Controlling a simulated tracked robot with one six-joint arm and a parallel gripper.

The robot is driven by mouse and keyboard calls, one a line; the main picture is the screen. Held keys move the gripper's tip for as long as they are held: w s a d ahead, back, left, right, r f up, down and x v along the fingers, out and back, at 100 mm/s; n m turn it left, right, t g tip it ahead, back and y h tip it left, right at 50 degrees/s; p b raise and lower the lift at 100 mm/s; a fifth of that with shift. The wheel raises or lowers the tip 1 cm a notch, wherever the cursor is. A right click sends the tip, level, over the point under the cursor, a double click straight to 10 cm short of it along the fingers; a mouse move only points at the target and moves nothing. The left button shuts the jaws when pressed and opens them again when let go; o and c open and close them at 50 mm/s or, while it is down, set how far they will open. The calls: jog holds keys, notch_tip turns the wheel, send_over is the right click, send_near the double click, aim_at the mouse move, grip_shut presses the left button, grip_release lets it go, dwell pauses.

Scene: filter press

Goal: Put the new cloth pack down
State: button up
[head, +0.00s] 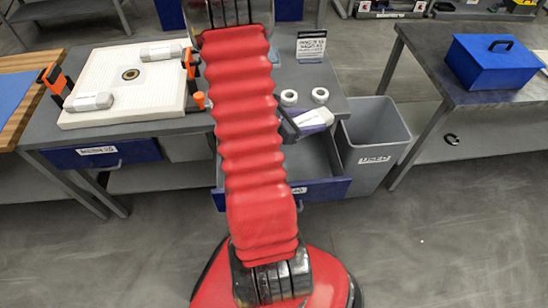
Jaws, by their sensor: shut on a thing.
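A white and pale purple cloth pack (314,117) shows just right of my red arm, by the front edge of the grey table (225,117). The dark end of my gripper (290,121) shows at its left side, partly hidden behind my arm. My gripper is shut on this pack. The pack appears to be over the open drawer (314,165); whether it touches anything there I cannot tell. A white filter plate (122,82) with a round centre hole lies on the table at left. Two whitish rolled packs lie on it, one at the back right (162,51), one at the front left (90,101).
Orange clamps (54,82) stand at the plate's sides. Two white rings (289,97) and a sign (311,46) are on the table's right part. A grey bin (374,137) stands right of the drawer. A blue toolbox (494,62) sits on the right bench.

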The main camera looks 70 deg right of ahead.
jog(key=shift+s, duration=0.25)
jog(key=shift+f, duration=0.25)
send_over(306, 162)
notch_tip(306, 162, down, 14)
jog(key=shift+d+r, duration=0.1)
jog(key=shift+r, duration=0.05)
dwell(0.4)
jog(key=shift+f, duration=1.85)
jog(key=shift+f, duration=0.6)
jog(key=o, duration=1.1)
jog(key=shift+r, duration=0.15)
